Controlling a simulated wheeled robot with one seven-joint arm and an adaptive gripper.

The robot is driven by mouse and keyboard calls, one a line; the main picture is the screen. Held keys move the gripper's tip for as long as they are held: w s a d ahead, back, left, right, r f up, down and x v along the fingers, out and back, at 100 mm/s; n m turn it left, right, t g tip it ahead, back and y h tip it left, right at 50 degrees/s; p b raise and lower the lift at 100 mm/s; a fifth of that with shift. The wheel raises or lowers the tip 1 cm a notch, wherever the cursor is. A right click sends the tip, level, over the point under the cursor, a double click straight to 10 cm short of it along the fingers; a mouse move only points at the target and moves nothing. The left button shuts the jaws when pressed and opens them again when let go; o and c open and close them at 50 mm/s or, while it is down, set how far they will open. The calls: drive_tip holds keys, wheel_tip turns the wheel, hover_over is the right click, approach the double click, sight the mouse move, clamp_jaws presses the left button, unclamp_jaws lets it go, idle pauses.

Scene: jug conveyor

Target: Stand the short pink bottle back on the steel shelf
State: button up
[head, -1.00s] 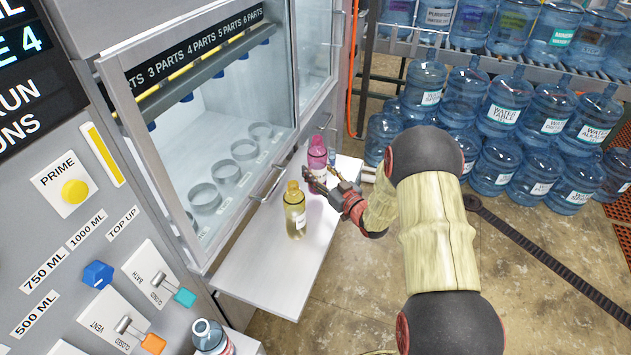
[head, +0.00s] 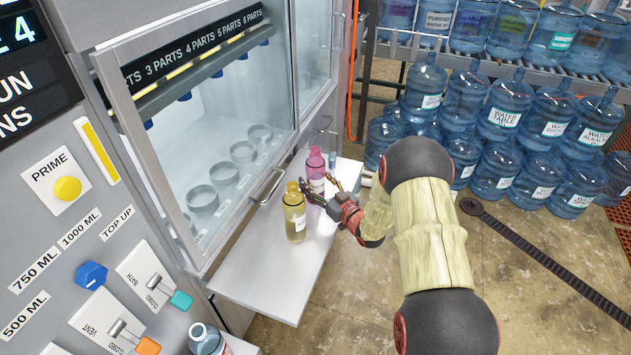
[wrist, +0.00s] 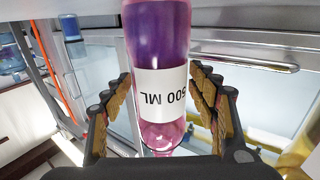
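The short pink bottle (head: 316,172) stands upright at the far end of the steel shelf (head: 262,275), in front of the cabinet. In the wrist view the bottle (wrist: 163,85), with a white 500 ML label, fills the middle between my fingers. My gripper (head: 322,190) is open around the bottle's near side; in the wrist view (wrist: 160,100) narrow gaps show between the pads and the bottle. The bottle's foot is partly hidden by my fingers in the head view.
A yellow bottle (head: 294,215) stands on the shelf close to my gripper, on the near left. The cabinet's door handle (head: 268,187) juts out beside it. Another bottle (head: 206,340) is at the bottom edge. Large blue water jugs (head: 500,115) stand behind at the right.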

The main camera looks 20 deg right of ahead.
drive_tip(key=shift+o, duration=0.5)
drive_tip(key=shift+r, duration=0.1)
